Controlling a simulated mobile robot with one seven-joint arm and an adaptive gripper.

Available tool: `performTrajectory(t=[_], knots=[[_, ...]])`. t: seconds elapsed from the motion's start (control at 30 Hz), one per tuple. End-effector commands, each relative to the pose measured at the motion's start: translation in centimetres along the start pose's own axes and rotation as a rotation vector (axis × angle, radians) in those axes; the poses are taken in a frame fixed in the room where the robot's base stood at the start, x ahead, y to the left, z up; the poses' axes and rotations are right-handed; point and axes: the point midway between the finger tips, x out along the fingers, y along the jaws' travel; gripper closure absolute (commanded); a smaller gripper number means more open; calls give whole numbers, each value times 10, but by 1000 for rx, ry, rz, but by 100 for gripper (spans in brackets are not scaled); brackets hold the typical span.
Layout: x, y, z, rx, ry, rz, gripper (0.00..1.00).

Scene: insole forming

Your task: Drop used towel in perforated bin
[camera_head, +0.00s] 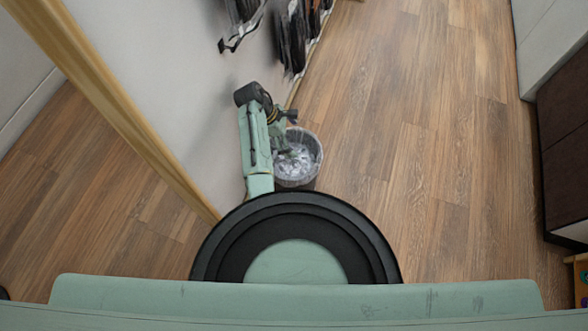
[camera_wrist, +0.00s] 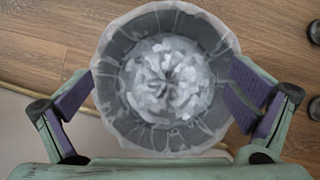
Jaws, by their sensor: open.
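A round grey bin (camera_head: 317,160) with a clear liner stands on the floor against the wall, just beyond my base. In the wrist view, the bin (camera_wrist: 215,35) is seen from straight above. Crumpled white and grey pieces (camera_wrist: 150,98) lie inside it. I cannot tell whether a used towel is among them, and perforations in the wall cannot be made out. My gripper (camera_wrist: 164,78) is open and empty above the bin, with its fingers spread to the left and right of the rim. In the head view, my arm partly hides the bin's left side.
A white wall (camera_head: 190,80) runs along the left of the bin, with dark items (camera_head: 290,40) hanging on it further ahead. A wooden post (camera_head: 120,100) is at the left. Open wood floor (camera_head: 430,150) lies to the right, up to a dark cabinet (camera_head: 563,140).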

Motion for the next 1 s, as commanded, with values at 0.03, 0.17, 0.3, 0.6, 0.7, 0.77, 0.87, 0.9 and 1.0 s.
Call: performTrajectory(t=[0.03, 0.17, 0.3, 0.6, 0.7, 0.77, 0.87, 0.9, 1.0], knots=[[-5, 1, 3, 2, 0, 2, 0], [-24, 1, 14, 4, 1, 4, 0], [-49, 1, 28, 4, 1, 3, 0], [-81, 0, 47, 1, 1, 1, 0], [-83, 0, 48, 0, 0, 0, 0], [-84, 0, 48, 0, 0, 0, 0], [-84, 0, 48, 0, 0, 0, 0], [-83, 0, 48, 0, 0, 0, 0], [-83, 0, 48, 0, 0, 0, 0]])
